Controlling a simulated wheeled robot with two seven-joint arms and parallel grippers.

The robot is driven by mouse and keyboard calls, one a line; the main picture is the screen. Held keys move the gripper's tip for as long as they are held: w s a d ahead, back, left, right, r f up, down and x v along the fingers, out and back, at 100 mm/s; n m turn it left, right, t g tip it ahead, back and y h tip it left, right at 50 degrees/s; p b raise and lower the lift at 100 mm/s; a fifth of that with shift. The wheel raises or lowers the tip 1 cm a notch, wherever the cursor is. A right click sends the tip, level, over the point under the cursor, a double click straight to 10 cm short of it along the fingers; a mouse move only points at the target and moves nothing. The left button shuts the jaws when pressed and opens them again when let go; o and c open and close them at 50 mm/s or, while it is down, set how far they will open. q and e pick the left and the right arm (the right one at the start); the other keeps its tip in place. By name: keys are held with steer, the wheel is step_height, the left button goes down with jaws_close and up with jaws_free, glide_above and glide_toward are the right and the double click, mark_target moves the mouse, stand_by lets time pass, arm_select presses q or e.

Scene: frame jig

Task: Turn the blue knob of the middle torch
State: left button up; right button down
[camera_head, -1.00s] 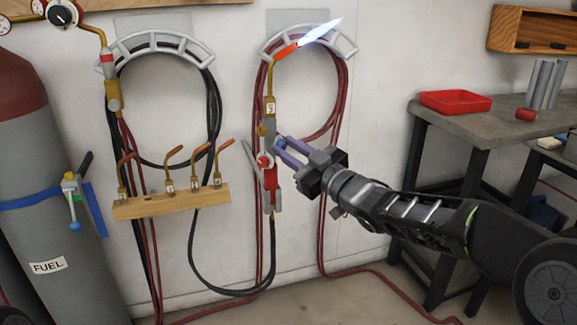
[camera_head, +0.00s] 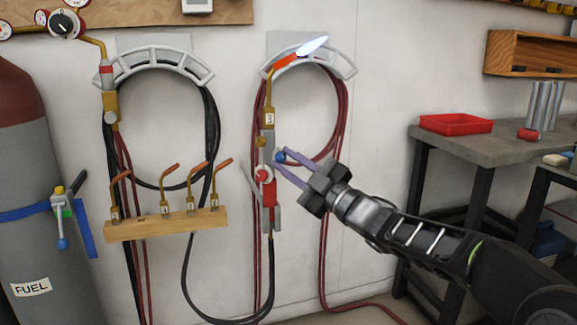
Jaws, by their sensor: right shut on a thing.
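The middle torch (camera_head: 269,118) stands upright on the wall in front of the right hose rack. It has a brass body, a glowing orange tip and a short pale-blue flame (camera_head: 313,46). Its blue knob (camera_head: 280,156) sticks out on the right side of the torch, partly hidden by the fingers. My right gripper (camera_head: 280,161) reaches in from the right, its two purple fingers shut on the blue knob. A red and grey clamp (camera_head: 267,188) sits just below, close to the lower finger. My left gripper is not in view.
Red hoses (camera_head: 338,125) hang on the right rack, black hoses (camera_head: 211,130) on the left one. A wooden block (camera_head: 165,225) holds several copper-tipped nozzles. A fuel cylinder (camera_head: 30,240) stands at left. A workbench (camera_head: 470,148) with a red tray (camera_head: 456,124) stands at right.

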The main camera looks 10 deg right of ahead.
steer(key=shift+f, duration=0.1)
steer(key=c, duration=1.2)
jaws_free()
steer(key=v, duration=0.7)
steer(key=shift+s+d+p, duration=0.2)
steer(key=shift+s+p, duration=0.15)
steer(key=shift+p, duration=0.1)
